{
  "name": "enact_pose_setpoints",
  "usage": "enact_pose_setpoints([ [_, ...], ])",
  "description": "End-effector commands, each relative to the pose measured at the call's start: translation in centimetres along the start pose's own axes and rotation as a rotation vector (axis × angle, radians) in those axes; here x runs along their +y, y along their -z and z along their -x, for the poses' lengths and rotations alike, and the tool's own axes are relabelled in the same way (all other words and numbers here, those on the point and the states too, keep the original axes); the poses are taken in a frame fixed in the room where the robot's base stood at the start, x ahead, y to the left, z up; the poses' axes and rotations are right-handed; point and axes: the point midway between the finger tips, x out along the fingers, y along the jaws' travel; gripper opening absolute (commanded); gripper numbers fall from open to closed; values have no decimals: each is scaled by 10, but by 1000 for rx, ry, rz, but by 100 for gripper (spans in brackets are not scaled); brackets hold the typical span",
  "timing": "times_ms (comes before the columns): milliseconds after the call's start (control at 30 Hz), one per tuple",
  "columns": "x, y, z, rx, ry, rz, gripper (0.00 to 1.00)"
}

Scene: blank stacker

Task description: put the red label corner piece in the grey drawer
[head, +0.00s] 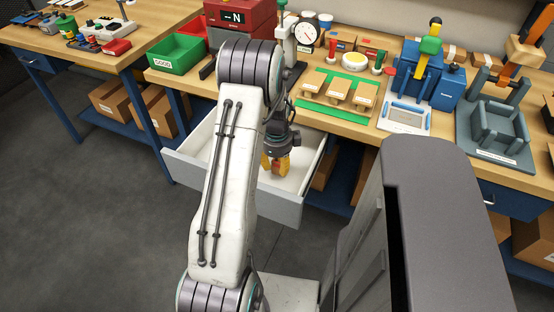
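The grey drawer (279,203) is pulled out below the workbench, and its pale inside shows to both sides of my arm. My gripper (276,164) points down over the drawer, with its yellow-orange fingertips at or above the drawer's inside. Several tan pieces with pale labels stand on a green mat (313,102) on the bench. My arm hides part of the drawer.
A green bin (178,55) and a red case marked N stand on the bench left of my arm. A dial gauge (306,36), a blue press (420,75) and a grey fixture (495,128) stand to the right. Cardboard boxes (118,102) lie on the lower shelf. The floor at left is clear.

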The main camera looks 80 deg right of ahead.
Motion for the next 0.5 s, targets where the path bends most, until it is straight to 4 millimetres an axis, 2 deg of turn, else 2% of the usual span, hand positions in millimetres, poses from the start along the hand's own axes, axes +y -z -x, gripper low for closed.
enact_pose_setpoints([
  [167, -1, 0, 14, -1, 2, 0, 33],
  [500, -1, -1, 68, -1, 6, 0, 33],
])
